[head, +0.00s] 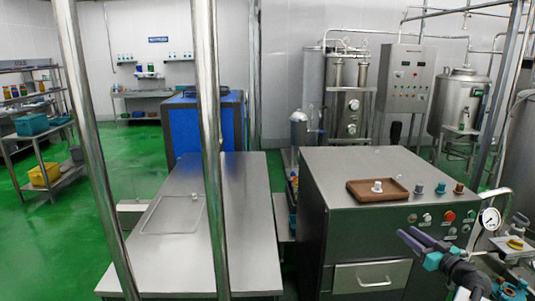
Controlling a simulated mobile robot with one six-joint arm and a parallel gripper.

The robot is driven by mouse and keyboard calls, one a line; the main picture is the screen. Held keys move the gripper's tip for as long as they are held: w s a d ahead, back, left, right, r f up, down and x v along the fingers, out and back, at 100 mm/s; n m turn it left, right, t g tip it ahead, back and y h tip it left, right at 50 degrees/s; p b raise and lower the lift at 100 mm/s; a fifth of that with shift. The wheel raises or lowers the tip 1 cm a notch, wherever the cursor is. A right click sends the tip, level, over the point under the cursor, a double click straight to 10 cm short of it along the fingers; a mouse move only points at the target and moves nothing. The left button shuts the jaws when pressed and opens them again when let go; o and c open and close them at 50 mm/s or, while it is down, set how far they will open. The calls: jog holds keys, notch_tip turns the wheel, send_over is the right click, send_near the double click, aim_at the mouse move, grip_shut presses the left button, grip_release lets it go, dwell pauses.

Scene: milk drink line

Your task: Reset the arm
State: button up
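My gripper (408,232) shows at the lower right, with purple fingers and a teal part behind them. Its fingers point up and left, in front of the dark machine cabinet's front face. The two fingertips look apart, and I see nothing held between them. My dark arm runs from it down to the bottom right edge.
The dark cabinet (345,233) carries a brown tray (360,195) with a small white item (377,186), and several knobs. A pressure gauge (490,219) stands right of my gripper. A steel table (243,223) is at the centre; green floor (60,245) is open at left.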

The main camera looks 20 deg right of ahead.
jog(key=w+a+f+y, duration=0.2)
jog(key=w+a+f, duration=0.3)
jog(key=w+a, duration=0.3)
jog(key=w+a+f+y+b, duration=0.1)
jog(key=w+a+f, duration=0.4)
jog(key=a, duration=0.6)
jog(key=w+a+f+y, duration=0.2)
jog(key=w+a+f, duration=0.3)
jog(key=w+a, duration=0.3)
jog(key=w+a+f+m+g+h+b, duration=0.1)
jog(key=a+f+m+g+h, duration=0.2)
jog(key=a+f, duration=1.45)
jog(key=s+a+f+g+h, duration=0.1)
jog(key=s+a+f+g, duration=0.4)
jog(key=s+f, duration=0.5)
jog(key=s+a+f+g+h, duration=0.2)
jog(key=s+a+f+g, duration=0.2)
jog(key=s+f, duration=0.65)
jog(key=s+a+f+n+g+y, duration=0.1)
jog(key=s+g, duration=0.4)
jog(key=s, duration=0.7)
jog(key=s+a+n+g+y, duration=0.1)
jog(key=s+a+n+g, duration=0.2)
jog(key=s+g, duration=0.3)
jog(key=s+a+b, duration=0.1)
jog(key=s, duration=0.4)
jog(key=shift+s+f+n+g, duration=0.3)
jog(key=shift+s+f, duration=0.05)
jog(key=shift+s, duration=0.05)
